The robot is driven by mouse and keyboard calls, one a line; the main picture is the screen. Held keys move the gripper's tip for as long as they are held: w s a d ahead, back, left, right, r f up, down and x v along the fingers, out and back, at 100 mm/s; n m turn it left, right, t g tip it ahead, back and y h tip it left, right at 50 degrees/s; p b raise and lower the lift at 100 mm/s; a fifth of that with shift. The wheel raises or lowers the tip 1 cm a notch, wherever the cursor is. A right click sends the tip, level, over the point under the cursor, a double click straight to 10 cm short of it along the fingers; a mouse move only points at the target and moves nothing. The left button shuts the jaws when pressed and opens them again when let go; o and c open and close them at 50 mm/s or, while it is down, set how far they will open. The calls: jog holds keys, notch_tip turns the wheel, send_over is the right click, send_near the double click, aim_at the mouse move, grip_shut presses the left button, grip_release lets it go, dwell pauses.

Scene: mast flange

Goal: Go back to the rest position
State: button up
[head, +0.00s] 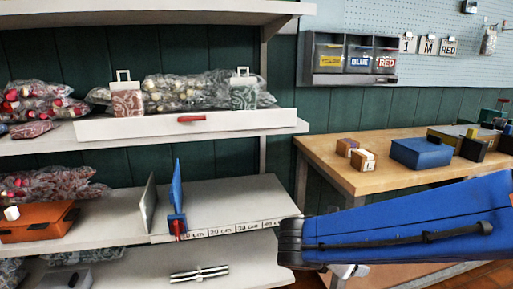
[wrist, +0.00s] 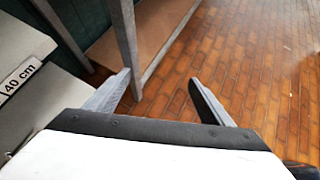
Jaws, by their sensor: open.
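My gripper (wrist: 168,92) shows in the wrist view with its two fingers spread wide apart. Nothing is between them, and beyond them lies the brick floor. In the head view my blue arm reaches in from the right, in front of the workbench. The gripper's fingers cannot be made out clearly there.
Shelves (head: 240,205) with a centimetre scale stand at the left, holding bagged goods, an orange box (head: 38,222) and a blue upright plate (head: 176,187). A wooden workbench (head: 330,158) at the right bears a blue box (head: 421,153). The tiled floor (wrist: 250,60) is clear.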

jog(key=s+d+r+m+y, duration=0.1)
jog(key=s+d+m+y, duration=0.1)
jog(key=s+m+y, duration=0.2)
jog(key=s+d+r+m+g+y, duration=0.1)
jog(key=s+d+m+y, duration=0.2)
jog(key=s+m, duration=0.7)
jog(key=m+y, duration=0.1)
jog(key=m, duration=1)
jog(key=shift+s+d+r, duration=0.15)
jog(key=shift+d+r, duration=0.1)
jog(key=shift+r, duration=0.05)
